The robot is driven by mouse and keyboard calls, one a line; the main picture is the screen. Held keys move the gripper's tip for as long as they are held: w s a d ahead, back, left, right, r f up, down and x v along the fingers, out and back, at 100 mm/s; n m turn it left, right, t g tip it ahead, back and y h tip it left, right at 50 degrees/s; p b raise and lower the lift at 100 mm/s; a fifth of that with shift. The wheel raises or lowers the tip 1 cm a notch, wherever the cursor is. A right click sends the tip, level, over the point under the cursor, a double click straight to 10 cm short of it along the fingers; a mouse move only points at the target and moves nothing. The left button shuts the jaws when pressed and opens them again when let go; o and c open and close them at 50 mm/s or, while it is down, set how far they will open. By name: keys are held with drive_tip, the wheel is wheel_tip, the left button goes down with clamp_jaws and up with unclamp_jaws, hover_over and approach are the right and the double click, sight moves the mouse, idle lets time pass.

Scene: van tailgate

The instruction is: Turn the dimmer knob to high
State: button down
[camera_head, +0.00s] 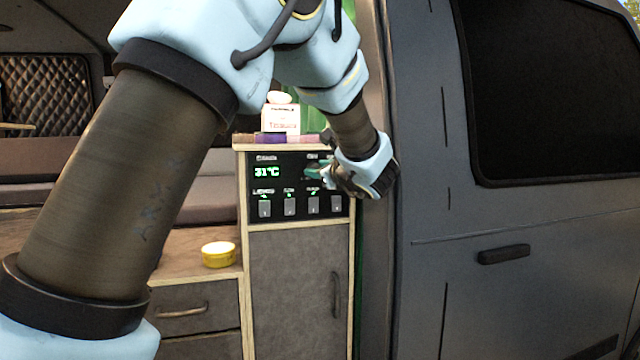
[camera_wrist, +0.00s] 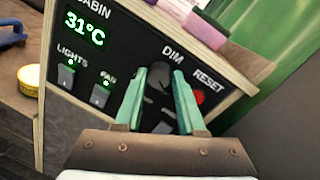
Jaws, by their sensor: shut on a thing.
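The dimmer knob (camera_wrist: 159,82) is a dark round knob below the word DIM on the black control panel (camera_wrist: 115,55). In the wrist view my gripper (camera_wrist: 160,90) has its two green fingers on either side of the knob, shut on it. In the head view my gripper (camera_head: 314,172) reaches the upper right of the panel (camera_head: 283,172) and hides the knob. The knob's pointer setting cannot be read clearly.
A red RESET button (camera_wrist: 197,97) sits just right of my fingers. Several switches (camera_head: 290,206) line the panel's lower part. A white box (camera_head: 280,119) stands on top of the cabinet. A yellow tub (camera_head: 218,254) is on the lower counter. The van's side (camera_head: 430,200) is close on the right.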

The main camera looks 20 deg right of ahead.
drive_tip(key=shift+d+n+b, duration=0.1)
drive_tip(key=shift+n+b, duration=0.3)
drive_tip(key=shift+b, duration=0.2)
drive_tip(key=c, duration=0.5)
unclamp_jaws()
drive_tip(key=s+b, duration=0.3)
drive_tip(key=s, duration=0.8)
drive_tip(key=shift+r, duration=0.35)
